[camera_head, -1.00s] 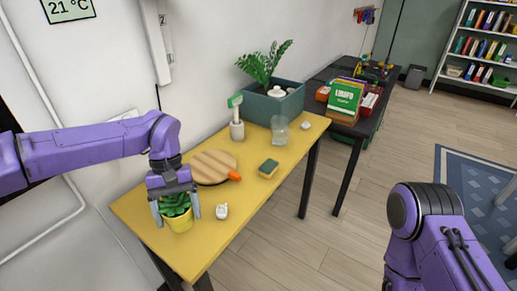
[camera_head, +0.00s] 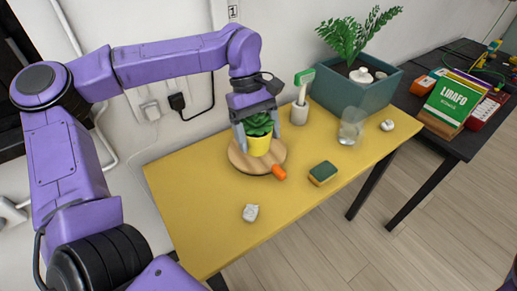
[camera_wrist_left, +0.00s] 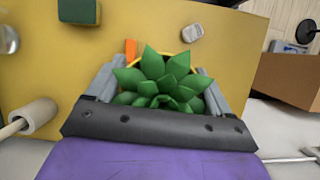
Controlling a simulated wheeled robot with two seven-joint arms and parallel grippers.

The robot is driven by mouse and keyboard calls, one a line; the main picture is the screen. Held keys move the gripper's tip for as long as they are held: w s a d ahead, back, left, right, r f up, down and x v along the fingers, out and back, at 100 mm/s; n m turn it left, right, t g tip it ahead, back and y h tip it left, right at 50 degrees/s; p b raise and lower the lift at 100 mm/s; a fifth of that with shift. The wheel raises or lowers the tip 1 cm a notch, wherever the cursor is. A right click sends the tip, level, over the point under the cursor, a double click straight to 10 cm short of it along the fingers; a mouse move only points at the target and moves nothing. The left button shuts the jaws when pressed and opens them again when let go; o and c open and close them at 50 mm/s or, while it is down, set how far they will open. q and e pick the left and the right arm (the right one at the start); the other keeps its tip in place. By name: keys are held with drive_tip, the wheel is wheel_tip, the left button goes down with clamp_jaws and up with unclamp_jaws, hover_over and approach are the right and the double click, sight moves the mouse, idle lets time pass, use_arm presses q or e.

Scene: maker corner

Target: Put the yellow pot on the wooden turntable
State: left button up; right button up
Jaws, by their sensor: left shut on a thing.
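The yellow pot (camera_head: 257,146) holds a green succulent and is upright at the wooden turntable (camera_head: 240,162), over its round top. I cannot tell whether its base touches the wood. My left gripper (camera_head: 258,136) comes from above and is shut on the pot, one finger on each side. In the left wrist view the succulent (camera_wrist_left: 163,85) fills the space between the fingers and hides most of the pot; a bit of yellow rim shows behind the leaves. The turntable's orange handle (camera_head: 279,172) points to the front right. My right gripper is out of view.
A green-yellow sponge (camera_head: 323,172) lies right of the turntable, and a small white object (camera_head: 250,212) in front. The yellow table's (camera_head: 200,220) front left is clear.

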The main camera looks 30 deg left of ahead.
use_arm(q)
drive_tip(key=s+n+t, duration=0.1)
drive_tip(key=n, duration=0.2)
drive_tip(key=s+a+r+n+t+b, duration=0.1)
drive_tip(key=n, duration=0.2)
drive_tip(key=s+a+r+n+t, duration=0.1)
drive_tip(key=n, duration=0.2)
drive_tip(key=shift+t+b, duration=0.3)
drive_tip(key=shift+b, duration=0.05)
drive_tip(key=w+a+f+n, duration=0.1)
drive_tip(key=w+f, duration=0.2)
drive_tip(key=w, duration=0.1)
drive_tip(key=w+a+f+n+t+p, duration=0.1)
drive_tip(key=w+f+n, duration=0.1)
drive_tip(key=w+f, duration=0.1)
drive_tip(key=w+a+f+n, duration=0.1)
drive_tip(key=w+f+n, duration=0.1)
drive_tip(key=w, duration=0.2)
drive_tip(key=shift+w+a+f+t+y+p, duration=0.2)
drive_tip(key=shift+w+f+t+y+p, duration=0.1)
drive_tip(key=shift+f+y, duration=0.1)
drive_tip(key=shift+w+f, duration=0.15)
drive_tip(key=shift+f, duration=1.65)
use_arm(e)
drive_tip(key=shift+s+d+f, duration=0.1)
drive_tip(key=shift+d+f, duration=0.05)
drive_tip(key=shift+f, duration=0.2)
